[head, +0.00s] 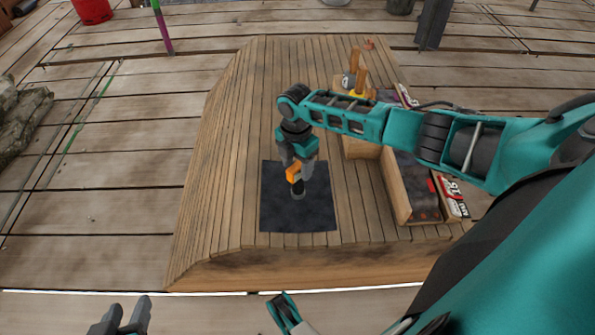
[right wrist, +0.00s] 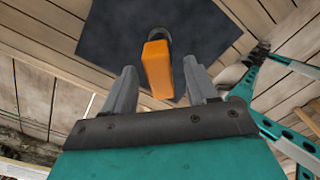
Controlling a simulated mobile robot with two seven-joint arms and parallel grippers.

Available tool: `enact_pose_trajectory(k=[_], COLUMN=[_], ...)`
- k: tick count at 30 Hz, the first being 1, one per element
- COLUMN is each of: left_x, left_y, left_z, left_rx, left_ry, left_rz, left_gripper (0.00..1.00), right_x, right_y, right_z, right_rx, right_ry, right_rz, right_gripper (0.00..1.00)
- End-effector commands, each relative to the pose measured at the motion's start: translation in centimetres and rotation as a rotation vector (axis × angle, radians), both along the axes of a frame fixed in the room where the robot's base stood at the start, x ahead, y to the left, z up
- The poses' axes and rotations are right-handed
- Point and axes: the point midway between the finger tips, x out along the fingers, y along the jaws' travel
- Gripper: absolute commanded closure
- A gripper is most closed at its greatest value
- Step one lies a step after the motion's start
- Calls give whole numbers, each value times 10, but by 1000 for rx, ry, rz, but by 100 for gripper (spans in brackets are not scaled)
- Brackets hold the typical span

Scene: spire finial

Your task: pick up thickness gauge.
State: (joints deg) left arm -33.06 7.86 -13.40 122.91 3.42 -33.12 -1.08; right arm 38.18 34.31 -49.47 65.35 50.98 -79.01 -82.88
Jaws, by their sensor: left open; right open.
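The thickness gauge, which I take to be the orange piece with a dark rounded end (head: 293,174), is over the dark square mat (head: 280,218) in the head view. It also shows in the right wrist view (right wrist: 158,72). My right gripper (head: 297,180) points down over the mat. In the right wrist view my right gripper (right wrist: 160,82) is open, with a finger on either side of the orange piece and gaps showing. Its lower end is partly hidden in the head view. My left gripper (head: 128,310) is open and empty at the bottom left.
The mat lies on a slatted wooden platform (head: 225,150). Right of it stand a wooden block (head: 360,148) with tools and a wooden tray (head: 397,188) with dark contents, partly under my right arm. The platform left of the mat is clear. A red bucket (head: 92,10) stands far left.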

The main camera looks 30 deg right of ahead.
Motion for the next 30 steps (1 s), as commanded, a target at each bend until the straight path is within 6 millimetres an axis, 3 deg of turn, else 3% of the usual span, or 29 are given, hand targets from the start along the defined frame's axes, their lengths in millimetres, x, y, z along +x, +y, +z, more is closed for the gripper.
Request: enact_pose_trajectory(k=[2,9,26,30], left_x=[1,3,3,3], left_y=[-2,-3,-1,0], left_z=[-3,5,1,1], left_rx=[-3,-5,-1,-1], left_ry=[-2,-12,-9,-8], left_rz=[-5,-7,-3,-1], left_gripper=[57,57,57,57], right_x=[0,0,0,0], right_y=[0,0,0,0], right_z=[-10,-9,-9,-8], right_rx=[0,0,0,0], right_ry=[0,-1,-1,-2], right_rz=[0,1,0,0], right_gripper=[43,44,98,100])
